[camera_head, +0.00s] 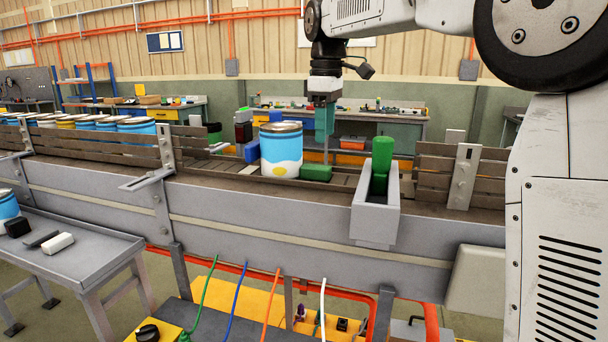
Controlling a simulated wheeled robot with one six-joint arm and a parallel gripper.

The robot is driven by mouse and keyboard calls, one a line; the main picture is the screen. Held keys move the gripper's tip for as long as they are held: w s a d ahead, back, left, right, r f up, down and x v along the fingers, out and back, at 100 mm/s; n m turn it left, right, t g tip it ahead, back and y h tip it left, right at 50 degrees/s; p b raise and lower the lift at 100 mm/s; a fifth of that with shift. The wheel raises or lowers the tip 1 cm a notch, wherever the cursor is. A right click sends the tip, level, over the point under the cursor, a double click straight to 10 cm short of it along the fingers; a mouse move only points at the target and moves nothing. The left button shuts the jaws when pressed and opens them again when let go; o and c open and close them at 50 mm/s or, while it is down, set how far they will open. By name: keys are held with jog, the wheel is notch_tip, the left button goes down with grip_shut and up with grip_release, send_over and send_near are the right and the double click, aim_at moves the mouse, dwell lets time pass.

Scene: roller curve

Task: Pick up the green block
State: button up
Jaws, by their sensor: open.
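A green block (316,173) lies flat on the conveyor, just right of a blue and white paint can (281,152). My gripper (325,135) points down above the green block. Its jaws are open and hold nothing. A thin part of it reaches down close to the block; I cannot tell whether it touches. A second green piece (382,155), taller and rounded, stands in a grey open holder (374,220) on the conveyor's near side, right of the block.
A blue block (252,153) sits behind the can. Wooden side rails (90,140) flank the conveyor, with more cans at the far left. A grey side table (75,262) holds a black and a white block. Coloured cables hang below the conveyor.

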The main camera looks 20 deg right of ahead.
aim_at(321, 166)
jog(key=shift+w+a+f, duration=0.1)
jog(key=shift+w+f, duration=0.2)
jog(key=shift+w, duration=0.1)
jog(key=shift+f, duration=0.4)
notch_tip(321, 166, down, 7)
jog(key=shift+w+a, duration=0.1)
jog(key=c, duration=1.1)
